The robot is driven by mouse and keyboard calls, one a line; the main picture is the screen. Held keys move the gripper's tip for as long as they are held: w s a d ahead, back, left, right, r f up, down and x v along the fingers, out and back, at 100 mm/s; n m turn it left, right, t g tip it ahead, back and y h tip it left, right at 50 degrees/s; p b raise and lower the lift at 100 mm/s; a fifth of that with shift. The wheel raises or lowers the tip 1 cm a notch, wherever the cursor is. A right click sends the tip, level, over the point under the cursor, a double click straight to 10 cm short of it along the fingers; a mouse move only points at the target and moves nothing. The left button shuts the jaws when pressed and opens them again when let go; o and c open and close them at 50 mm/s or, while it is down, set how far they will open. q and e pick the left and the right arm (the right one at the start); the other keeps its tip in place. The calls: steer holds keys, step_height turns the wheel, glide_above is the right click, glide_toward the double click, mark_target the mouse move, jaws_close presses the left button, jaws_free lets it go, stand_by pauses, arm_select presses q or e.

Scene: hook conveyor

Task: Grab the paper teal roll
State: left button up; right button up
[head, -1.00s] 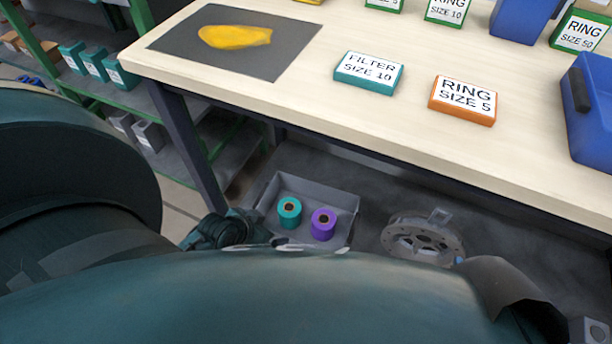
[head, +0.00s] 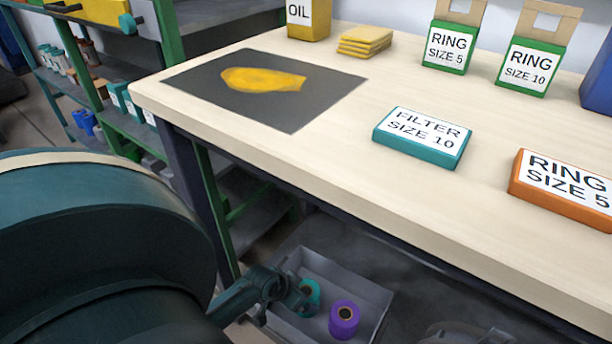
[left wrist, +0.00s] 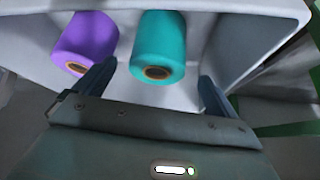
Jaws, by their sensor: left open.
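The teal paper roll (head: 311,292) stands in a grey bin (head: 368,318) under the table, partly hidden by my left gripper in the head view. A purple roll (head: 344,319) stands to its right. My left gripper (head: 292,291) reaches over the bin's left side, close to the teal roll. In the left wrist view the teal roll (left wrist: 159,48) lies just ahead of the open jaws (left wrist: 153,86), in line with the gap between the fingers. The left-hand finger is near the purple roll (left wrist: 85,44). Contact cannot be told. My right gripper is not in view.
The table (head: 300,175) overhangs the bin, its front edge above it. On it are a teal filter box (head: 420,146), an orange ring box (head: 560,197) and a dark mat (head: 300,115) with a yellow cloth. A table leg (head: 195,195) stands left of the bin.

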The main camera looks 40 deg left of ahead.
arm_select(q)
steer(key=b+x, duration=0.2)
steer(key=x, duration=0.2)
steer(key=shift+w+d+b, duration=0.15)
steer(key=shift+w+b, duration=0.05)
steer(key=shift+b, duration=0.2)
steer(key=shift+w+f, duration=0.3)
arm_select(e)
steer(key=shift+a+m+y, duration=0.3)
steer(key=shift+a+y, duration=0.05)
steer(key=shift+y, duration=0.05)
arm_select(q)
steer(key=shift+c, duration=0.4)
steer(key=shift+r, duration=0.1)
steer(key=c, duration=1.2)
